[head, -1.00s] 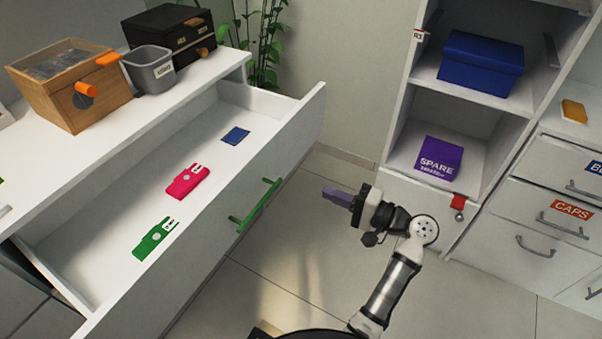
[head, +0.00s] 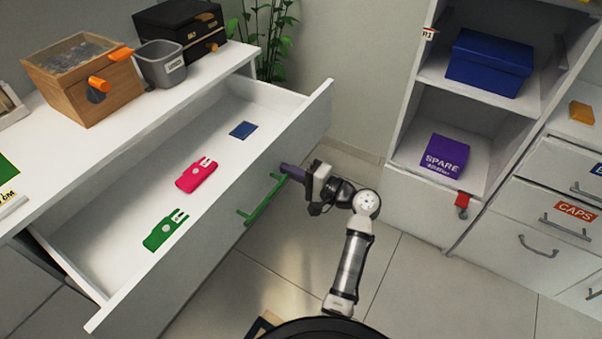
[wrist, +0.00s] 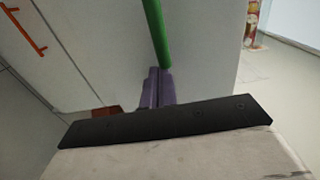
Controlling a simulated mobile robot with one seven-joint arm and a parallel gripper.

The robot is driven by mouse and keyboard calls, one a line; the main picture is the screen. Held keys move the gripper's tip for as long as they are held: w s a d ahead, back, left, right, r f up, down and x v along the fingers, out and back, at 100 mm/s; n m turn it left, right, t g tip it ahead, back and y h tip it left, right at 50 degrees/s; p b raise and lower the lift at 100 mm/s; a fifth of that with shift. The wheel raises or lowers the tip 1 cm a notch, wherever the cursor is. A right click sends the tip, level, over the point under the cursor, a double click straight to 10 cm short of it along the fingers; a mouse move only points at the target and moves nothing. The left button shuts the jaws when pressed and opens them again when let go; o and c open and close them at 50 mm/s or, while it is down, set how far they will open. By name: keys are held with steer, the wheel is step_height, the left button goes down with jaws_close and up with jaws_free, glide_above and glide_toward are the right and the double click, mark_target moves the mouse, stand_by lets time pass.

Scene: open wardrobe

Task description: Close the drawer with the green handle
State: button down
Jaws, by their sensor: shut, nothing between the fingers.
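The white drawer (head: 290,150) with the green handle (head: 262,200) stands pulled out from the white cabinet at the left of the head view. Inside it lie a green item (head: 163,231), a pink item (head: 195,176) and a small blue item (head: 243,130). My gripper (head: 286,170) is shut and empty, its purple fingers at the far end of the green handle. In the wrist view, the closed fingers (wrist: 157,88) are at the lower end of the green handle (wrist: 155,30), close to the drawer front. I cannot tell whether they touch it.
A wooden box (head: 85,80), a grey bin (head: 160,64) and a black box (head: 180,28) stand on the cabinet top. An open shelf with a blue box (head: 489,62) and a purple box (head: 444,155) is at the right. The floor between is clear.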

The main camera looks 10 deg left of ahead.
steer(key=shift+a, duration=0.15)
steer(key=b, duration=0.6)
glide_above(213, 149)
steer(key=shift+w+r, duration=0.1)
steer(key=shift+r, duration=0.2)
steer(key=shift+a, duration=0.1)
